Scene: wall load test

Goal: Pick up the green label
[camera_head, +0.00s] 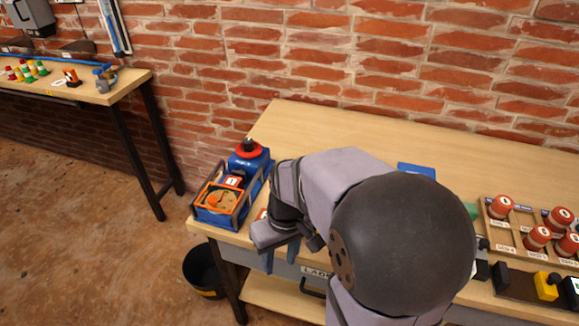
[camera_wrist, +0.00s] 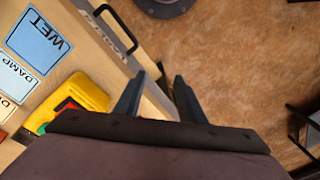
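I cannot make out the green label for sure. A small green patch (camera_head: 471,210) shows at the right of my arm in the head view, partly hidden by it. In the wrist view, a green patch (camera_wrist: 38,120) shows by a yellow object with red on it. My gripper (camera_head: 281,256) hangs at the table's front left edge, pointing down. In the wrist view my gripper (camera_wrist: 159,76) is open, with nothing between the fingers. A blue card marked WET (camera_wrist: 38,40) and a paler card marked DAMP (camera_wrist: 18,77) lie beside it on the table.
A blue caddy (camera_head: 215,215) stands left of my gripper. A drawer handle (camera_wrist: 117,28) sits on the table front. A black bucket (camera_head: 203,270) is on the floor. A wooden rack (camera_head: 520,218) with several red-and-white pieces stands at right. The table's back middle is clear.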

